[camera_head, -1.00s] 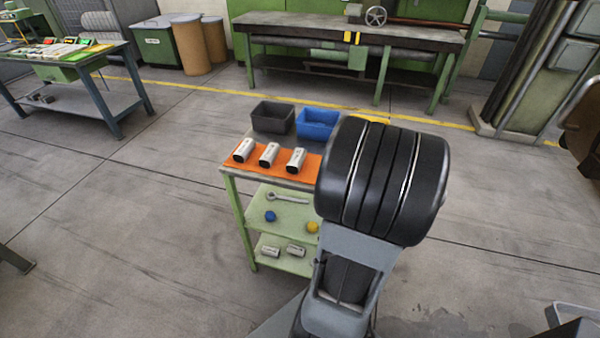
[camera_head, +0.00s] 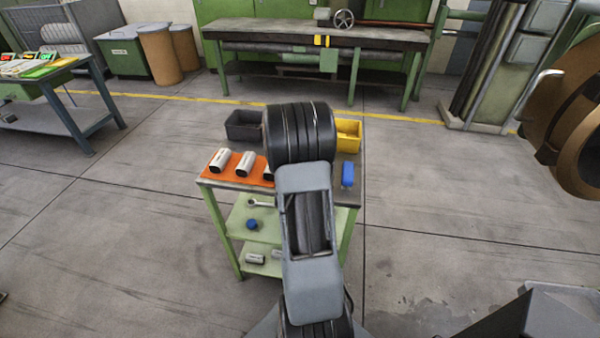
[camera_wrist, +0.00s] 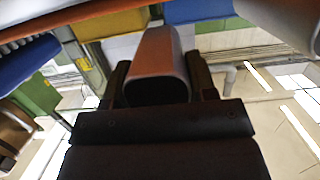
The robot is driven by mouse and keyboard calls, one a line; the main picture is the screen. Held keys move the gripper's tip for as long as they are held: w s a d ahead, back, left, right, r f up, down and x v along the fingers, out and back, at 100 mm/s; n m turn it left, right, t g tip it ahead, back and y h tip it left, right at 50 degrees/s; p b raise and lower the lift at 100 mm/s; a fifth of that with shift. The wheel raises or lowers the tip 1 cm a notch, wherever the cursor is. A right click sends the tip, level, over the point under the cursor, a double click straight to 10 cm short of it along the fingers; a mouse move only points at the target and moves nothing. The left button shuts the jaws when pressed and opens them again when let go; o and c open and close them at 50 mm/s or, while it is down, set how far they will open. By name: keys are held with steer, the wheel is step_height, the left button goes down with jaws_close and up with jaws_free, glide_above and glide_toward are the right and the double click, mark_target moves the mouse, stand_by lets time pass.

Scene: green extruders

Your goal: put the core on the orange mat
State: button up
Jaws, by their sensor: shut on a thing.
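My gripper (camera_wrist: 160,82) is shut on a pale grey core (camera_wrist: 160,55) with a dark open end, seen in the wrist view. In the head view my own arm hides the gripper and the held core. The orange mat (camera_head: 257,181) lies on the left part of the small green table's top. Several white cores with dark ends show on it, such as the left one (camera_head: 219,158) and the middle one (camera_head: 245,163); the rightmost is partly covered by my arm. I cannot tell the held core's height above the table.
A black bin (camera_head: 243,126) and a yellow bin (camera_head: 348,134) stand at the table's back. A blue block (camera_head: 348,174) lies at the right. A blue bin (camera_wrist: 195,10) shows in the wrist view. The lower shelf (camera_head: 252,230) carries a wrench and a blue ball. Floor around is clear.

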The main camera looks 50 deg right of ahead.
steer(key=shift+w+a+f, duration=0.1)
steer(key=shift+w+f, duration=0.1)
steer(key=shift+f, duration=1.55)
steer(key=shift+f, duration=0.15)
steer(key=o, duration=1.1)
steer(key=shift+o, duration=0.2)
steer(key=shift+s+a, duration=0.2)
steer(key=shift+a, duration=0.1)
steer(key=p+v, duration=1)
steer(key=v, duration=0.1)
